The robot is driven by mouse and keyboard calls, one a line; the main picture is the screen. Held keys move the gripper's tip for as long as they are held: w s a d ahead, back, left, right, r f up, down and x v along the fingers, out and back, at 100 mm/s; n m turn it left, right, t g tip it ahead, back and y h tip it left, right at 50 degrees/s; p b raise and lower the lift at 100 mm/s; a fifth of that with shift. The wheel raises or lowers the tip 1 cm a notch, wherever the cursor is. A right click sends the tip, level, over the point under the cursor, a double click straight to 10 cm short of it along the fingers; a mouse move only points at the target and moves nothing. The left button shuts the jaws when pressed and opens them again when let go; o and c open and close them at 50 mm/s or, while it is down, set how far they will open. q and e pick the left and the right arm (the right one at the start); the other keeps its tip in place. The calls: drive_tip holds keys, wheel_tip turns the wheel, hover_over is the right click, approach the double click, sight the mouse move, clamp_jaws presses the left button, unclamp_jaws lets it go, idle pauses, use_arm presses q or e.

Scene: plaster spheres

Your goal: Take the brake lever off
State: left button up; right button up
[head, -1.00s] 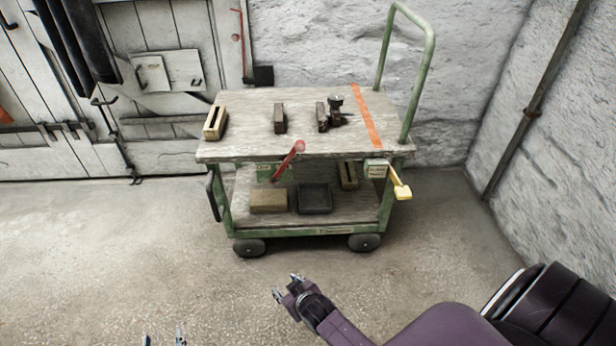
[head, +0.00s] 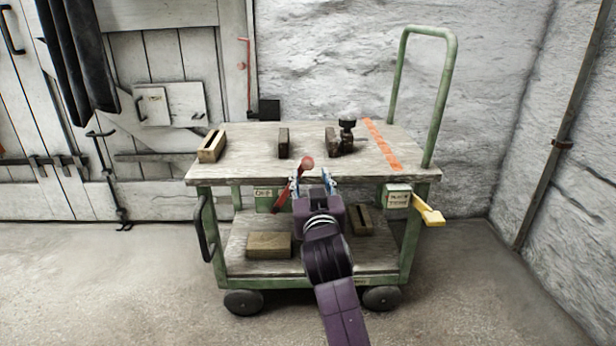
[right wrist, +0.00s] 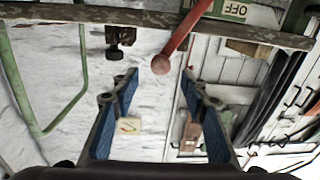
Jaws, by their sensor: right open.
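A red lever with a round knob (head: 307,163) slants up to the right at the front of the green cart, beside a small green-and-white plate (head: 265,195). My right gripper (head: 312,174) is open and empty, its fingertips just below and to the right of the knob in the head view. In the right wrist view the knob (right wrist: 160,65) shows between the two fingertips (right wrist: 158,76); whether it lies inside the jaws I cannot tell. The plate there reads OFF, upside down (right wrist: 236,9). My left gripper is out of view.
The cart's wooden top (head: 235,165) carries several small blocks and a dark knobbed item (head: 347,130). A yellow handle (head: 430,214) sticks out at the right. The lower shelf holds blocks (head: 268,245). Floor on the left is clear.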

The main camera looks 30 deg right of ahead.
sight(308, 167)
drive_tip(key=b+x, duration=0.2)
drive_tip(key=x, duration=0.4)
drive_tip(key=shift+f, duration=0.1)
drive_tip(key=shift+w+d, duration=0.35)
drive_tip(key=shift+w, duration=0.25)
drive_tip(key=shift+c, duration=0.6)
clamp_jaws()
